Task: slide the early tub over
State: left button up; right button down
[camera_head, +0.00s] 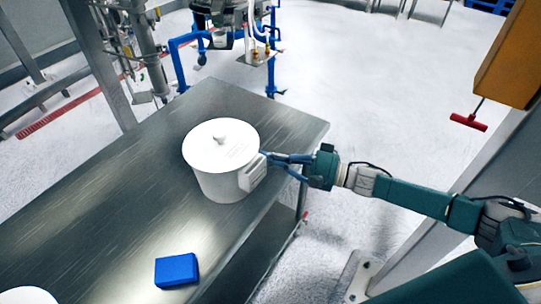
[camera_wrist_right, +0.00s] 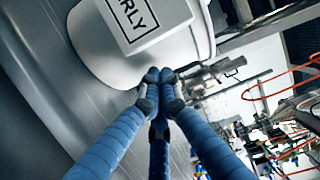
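The early tub (camera_head: 220,165) is a white round tub with a knobbed white lid, standing upright on the metal table (camera_head: 120,190). Its label block, on the side facing my right gripper, shows the letters "RLY" in the right wrist view (camera_wrist_right: 148,18). My right gripper (camera_head: 268,157) is at the tub's right side, beside the label. In the right wrist view its blue fingers converge with the tips (camera_wrist_right: 160,80) together, shut with nothing seen between them. The tips are at or very near the tub wall; I cannot tell if they touch. My left gripper is not in view.
A blue block (camera_head: 177,270) lies on the table near its front edge. Part of another white round thing (camera_head: 28,296) shows at the bottom left corner. The table's right edge is close to the tub. Blue-framed equipment (camera_head: 190,45) stands behind the table.

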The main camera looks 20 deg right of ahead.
aim_at(248, 164)
jog(key=a+p, duration=0.1)
jog(key=a, duration=0.1)
jog(key=a+p, duration=0.1)
jog(key=a, duration=0.1)
jog(key=s+a+p, duration=0.1)
jog(key=shift+a+r, duration=0.4)
jog(key=a, duration=0.2)
jog(key=a+p, duration=0.1)
jog(key=a, duration=0.2)
jog(key=s+a+p, duration=0.1)
jog(key=a, duration=0.1)
jog(key=shift+a+f, duration=0.1)
jog(key=shift+a, duration=0.3)
jog(key=a, duration=0.6)
jog(key=s+a, duration=0.1)
jog(key=a, duration=0.4)
jog(key=s+a+b, duration=0.1)
jog(key=a, duration=0.5)
jog(key=shift+s+a+f, duration=0.25)
jog(key=shift+a, duration=0.1)
jog(key=shift+d, duration=0.15)
